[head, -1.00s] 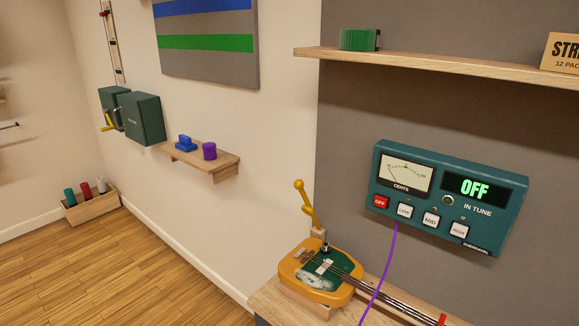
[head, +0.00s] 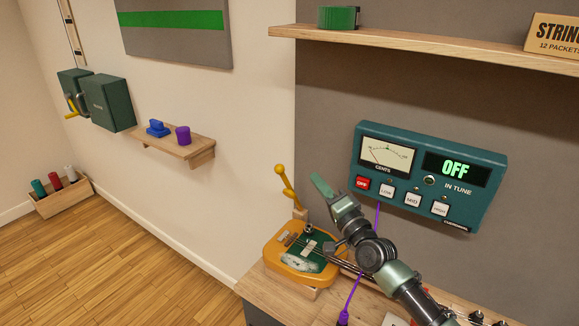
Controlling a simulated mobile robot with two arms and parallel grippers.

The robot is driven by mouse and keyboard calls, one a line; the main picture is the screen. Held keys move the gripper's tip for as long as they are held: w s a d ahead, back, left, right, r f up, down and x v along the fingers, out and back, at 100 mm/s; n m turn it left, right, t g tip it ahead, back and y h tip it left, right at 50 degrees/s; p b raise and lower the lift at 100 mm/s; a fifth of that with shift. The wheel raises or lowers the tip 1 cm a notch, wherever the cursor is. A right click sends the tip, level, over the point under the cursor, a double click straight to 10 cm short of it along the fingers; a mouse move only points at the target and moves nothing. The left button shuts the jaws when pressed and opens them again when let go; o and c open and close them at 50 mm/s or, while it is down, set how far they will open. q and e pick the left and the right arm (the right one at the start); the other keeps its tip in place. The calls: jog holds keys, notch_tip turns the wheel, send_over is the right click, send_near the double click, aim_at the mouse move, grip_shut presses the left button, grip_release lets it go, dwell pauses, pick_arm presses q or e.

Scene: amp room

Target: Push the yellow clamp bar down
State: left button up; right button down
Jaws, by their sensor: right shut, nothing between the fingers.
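The yellow clamp bar (head: 285,185) stands raised and tilted at the back left of the workbench, with a round knob at its top. It rises from a wooden post (head: 299,214) behind the orange guitar body (head: 290,276). My right gripper (head: 320,185) is shut and empty. It is in the air just right of the clamp bar and appears apart from it, its fingers pointing up and left. My right arm hides part of the guitar's neck. My left gripper is not in view.
A teal tuner (head: 480,212) reading OFF is on the grey wall, with a purple cable (head: 352,288) below it. A wooden shelf (head: 420,45) runs above. A small shelf (head: 198,147) holds blue and purple objects. Open air lies left of the clamp bar.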

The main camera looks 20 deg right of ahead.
jog(key=shift+s+d+r, duration=0.15)
jog(key=shift+r, duration=0.1)
jog(key=x, duration=1)
jog(key=a+p, duration=0.1)
jog(key=s+a+f+p, duration=0.1)
jog(key=a+p, duration=0.1)
jog(key=shift+s+a+f, duration=0.2)
jog(key=shift+f, duration=0.15)
